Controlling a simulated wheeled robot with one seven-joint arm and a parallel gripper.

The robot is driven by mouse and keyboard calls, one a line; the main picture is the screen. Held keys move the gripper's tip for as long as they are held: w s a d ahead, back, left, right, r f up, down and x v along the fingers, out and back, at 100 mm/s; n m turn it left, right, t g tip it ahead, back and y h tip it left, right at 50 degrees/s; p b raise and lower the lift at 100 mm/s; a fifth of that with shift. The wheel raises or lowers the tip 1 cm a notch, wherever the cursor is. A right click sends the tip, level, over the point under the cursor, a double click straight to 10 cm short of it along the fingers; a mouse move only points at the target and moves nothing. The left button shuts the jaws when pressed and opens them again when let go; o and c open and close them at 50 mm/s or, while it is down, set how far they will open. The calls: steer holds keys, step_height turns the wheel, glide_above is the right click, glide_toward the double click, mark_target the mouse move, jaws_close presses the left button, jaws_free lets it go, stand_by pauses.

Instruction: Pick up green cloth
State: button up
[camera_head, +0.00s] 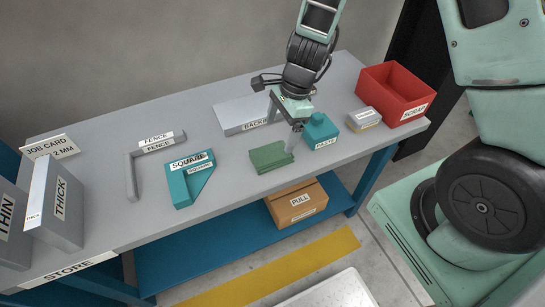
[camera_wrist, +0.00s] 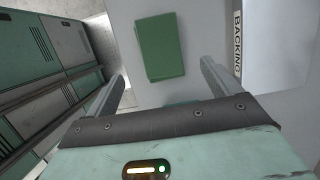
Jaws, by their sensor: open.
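The green cloth (camera_head: 270,157) lies folded flat on the grey table, right of the teal square. In the wrist view the cloth (camera_wrist: 160,47) is a green rectangle beyond my fingertips, roughly centred between them. My gripper (camera_head: 284,122) is above the table, just behind and to the right of the cloth in the head view, fingers pointing down. In the wrist view my gripper (camera_wrist: 165,85) is open, with nothing between its fingers. One finger overlaps the cloth's right end in the head view; I cannot tell whether they touch.
A teal paste container (camera_head: 320,131) stands close right of the cloth. A white backing block (camera_head: 242,115) lies behind it. The teal square (camera_head: 178,187) and grey fence (camera_head: 133,172) are left. A sanding block (camera_head: 363,118) and red scrap bin (camera_head: 392,90) are right. Table front is clear.

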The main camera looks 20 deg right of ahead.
mark_target(272, 153)
steer(key=b+x, duration=0.1)
steer(key=x, duration=0.7)
steer(key=shift+r, duration=0.1)
steer(key=c, duration=1.2)
steer(key=shift+o, duration=0.2)
step_height(272, 153, up, 10)
steer(key=p, duration=0.2)
